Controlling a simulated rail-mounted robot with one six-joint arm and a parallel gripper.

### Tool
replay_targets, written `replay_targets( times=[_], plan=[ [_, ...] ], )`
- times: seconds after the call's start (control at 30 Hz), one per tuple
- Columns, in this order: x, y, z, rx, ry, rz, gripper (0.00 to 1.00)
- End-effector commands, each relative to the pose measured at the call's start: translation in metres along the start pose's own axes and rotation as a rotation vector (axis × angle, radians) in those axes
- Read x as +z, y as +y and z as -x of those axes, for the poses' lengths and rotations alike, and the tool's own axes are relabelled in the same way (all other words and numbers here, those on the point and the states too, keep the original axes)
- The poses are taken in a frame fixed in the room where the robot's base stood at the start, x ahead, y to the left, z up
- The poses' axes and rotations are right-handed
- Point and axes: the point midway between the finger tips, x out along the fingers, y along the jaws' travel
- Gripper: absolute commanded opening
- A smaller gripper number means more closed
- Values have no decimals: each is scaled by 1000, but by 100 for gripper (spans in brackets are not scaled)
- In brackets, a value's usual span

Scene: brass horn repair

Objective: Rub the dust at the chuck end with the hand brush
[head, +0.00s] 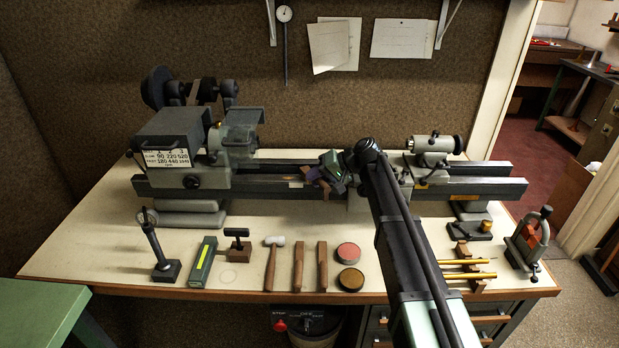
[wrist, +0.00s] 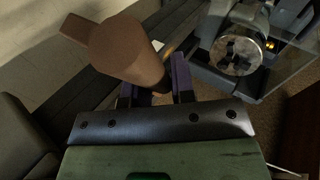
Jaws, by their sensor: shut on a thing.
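My gripper (head: 322,180) is over the middle of the lathe bed (head: 250,184) in the head view, right of the headstock. In the wrist view its purple fingers (wrist: 162,86) are shut on the brown wooden hand brush (wrist: 125,48), which sticks out to the upper left over the bed. The bristles cannot be made out. The chuck (wrist: 238,52) shows at the upper right of the wrist view, apart from the brush. In the head view the chuck end lies by the clear guard (head: 242,132). I cannot make out the dust with certainty.
The tailstock (head: 432,150) stands on the bed to the right. Along the bench front lie a mallet (head: 272,262), wooden tools (head: 298,266), two round tins (head: 348,256), a green box (head: 201,260) and brass rods (head: 462,268). The bench's front left (head: 95,250) is clear.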

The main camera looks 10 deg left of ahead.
Motion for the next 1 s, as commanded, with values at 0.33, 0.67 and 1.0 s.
replay_targets(
  times=[0.33,0.67,1.0],
  plan=[
    [0,1,2,0,-3,1,0],
    [-2,-11,-16,1,6,-5,0],
    [-5,-24,-35,4,14,-10,0]
  ],
)
